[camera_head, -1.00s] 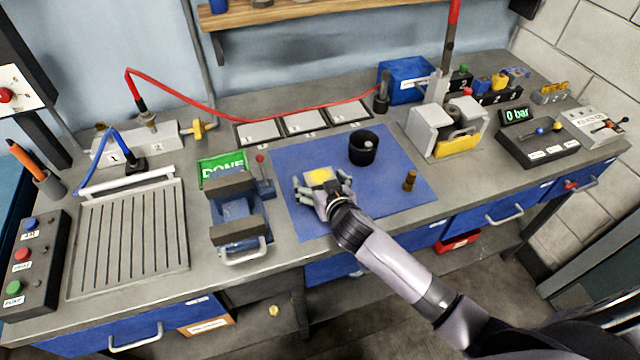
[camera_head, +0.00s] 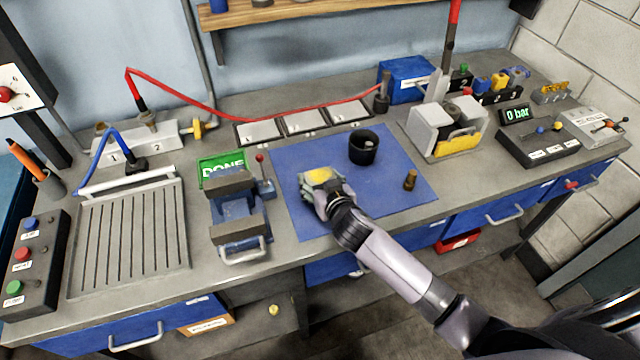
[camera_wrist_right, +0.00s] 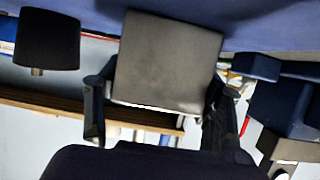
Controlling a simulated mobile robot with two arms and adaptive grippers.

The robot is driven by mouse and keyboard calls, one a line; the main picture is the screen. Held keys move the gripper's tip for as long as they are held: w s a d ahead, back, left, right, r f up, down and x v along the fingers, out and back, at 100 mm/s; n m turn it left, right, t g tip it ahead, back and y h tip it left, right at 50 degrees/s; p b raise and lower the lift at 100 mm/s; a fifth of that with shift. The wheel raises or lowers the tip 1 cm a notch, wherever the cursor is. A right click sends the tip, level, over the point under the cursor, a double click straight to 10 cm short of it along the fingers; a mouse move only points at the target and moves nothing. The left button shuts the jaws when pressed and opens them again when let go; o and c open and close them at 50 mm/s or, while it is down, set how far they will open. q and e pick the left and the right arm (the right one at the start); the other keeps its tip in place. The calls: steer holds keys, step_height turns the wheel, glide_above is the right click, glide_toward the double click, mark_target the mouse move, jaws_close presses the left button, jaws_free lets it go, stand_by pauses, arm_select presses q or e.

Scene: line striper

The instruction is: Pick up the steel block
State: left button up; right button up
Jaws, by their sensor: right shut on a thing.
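The steel block (camera_wrist_right: 168,62) is a grey, box-shaped piece at the upper middle of the right wrist view. In the head view the block (camera_head: 319,175) shows a yellow patch on top, over the blue mat (camera_head: 290,215). My right gripper (camera_head: 322,185) is shut on it, and its fingers hide most of its sides. In the right wrist view the gripper (camera_wrist_right: 158,108) has one dark finger on each side of the block. The block appears to be at mat level; I cannot tell whether it touches the mat. My left gripper is not in view.
A black cup (camera_head: 363,148) stands on the mat behind the gripper. A small brass piece (camera_head: 410,180) stands to the right. A blue vise (camera_head: 238,215) is close on the left. The mat between cup and brass piece is clear.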

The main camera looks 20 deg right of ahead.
steer(key=shift+c, duration=0.6)
steer(key=shift+r, duration=0.15)
steer(key=shift+w+r, duration=0.1)
